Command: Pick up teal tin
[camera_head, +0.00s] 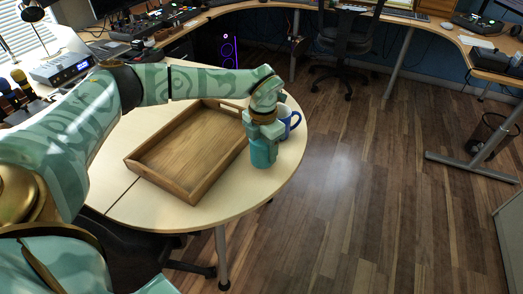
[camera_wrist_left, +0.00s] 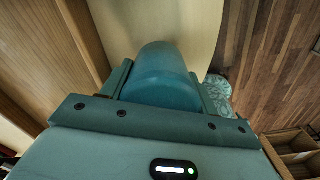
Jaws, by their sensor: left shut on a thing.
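The teal tin (camera_head: 263,154) is at the right side of the rounded table end, beside the wooden tray. My left gripper (camera_head: 264,137) comes down on it from above and is shut on it. In the left wrist view the tin (camera_wrist_left: 160,72) sits between the two fingers of the gripper (camera_wrist_left: 160,88), one at each side. I cannot tell whether the tin's base touches the table. My right gripper is in neither view.
An empty wooden tray (camera_head: 187,150) lies left of the tin. A blue and white mug (camera_head: 289,121) stands close behind the gripper. The table's rounded edge (camera_head: 290,172) is near on the right, with open wooden floor (camera_head: 370,190) beyond. An office chair (camera_head: 345,45) stands farther back.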

